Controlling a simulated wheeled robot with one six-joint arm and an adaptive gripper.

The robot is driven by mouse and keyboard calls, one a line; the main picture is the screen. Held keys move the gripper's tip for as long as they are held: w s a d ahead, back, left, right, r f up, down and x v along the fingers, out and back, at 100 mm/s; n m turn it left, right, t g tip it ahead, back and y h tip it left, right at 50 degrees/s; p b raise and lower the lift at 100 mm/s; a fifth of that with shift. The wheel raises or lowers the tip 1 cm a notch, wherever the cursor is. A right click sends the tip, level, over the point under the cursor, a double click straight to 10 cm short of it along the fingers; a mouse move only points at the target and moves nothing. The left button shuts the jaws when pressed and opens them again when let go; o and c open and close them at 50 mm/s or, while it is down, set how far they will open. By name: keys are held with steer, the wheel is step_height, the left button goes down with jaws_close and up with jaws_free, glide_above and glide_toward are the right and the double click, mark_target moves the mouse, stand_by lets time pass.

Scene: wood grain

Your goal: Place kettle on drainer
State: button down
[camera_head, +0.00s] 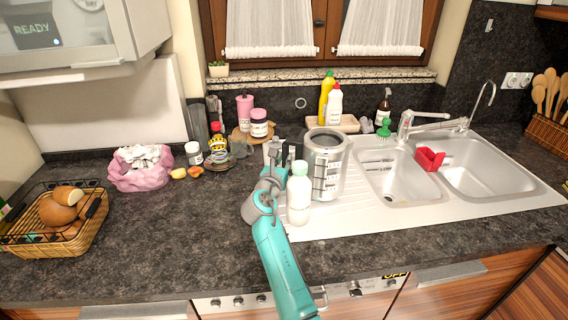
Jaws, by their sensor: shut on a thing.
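The kettle (331,164) is a silver cylinder with dark measuring marks and an open top, upright at the left of the sink. The ribbed steel drainer (345,214) spreads under and around it. My gripper (284,156) is at the kettle's left side, shut on it; the exact grip is hard to see. A white bottle with a pale green cap (298,198) stands in front and hides part of the kettle's lower left. I cannot tell whether the kettle's base touches the drainer.
The two-bowl sink (395,183) and tap (405,122) lie to the right, with a red item (430,158) between the bowls. Bottles (334,104) stand behind. A pink bag (140,177) and bread basket (90,226) are left. The counter's left middle is clear.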

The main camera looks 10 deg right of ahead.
steer(key=shift+f, duration=0.45)
steer(key=c, duration=1)
jaws_free()
steer(key=shift+f, duration=0.2)
steer(key=shift+c, duration=0.2)
steer(key=shift+r, duration=0.1)
steer(key=v, duration=1.2)
steer(key=shift+s+a, duration=0.1)
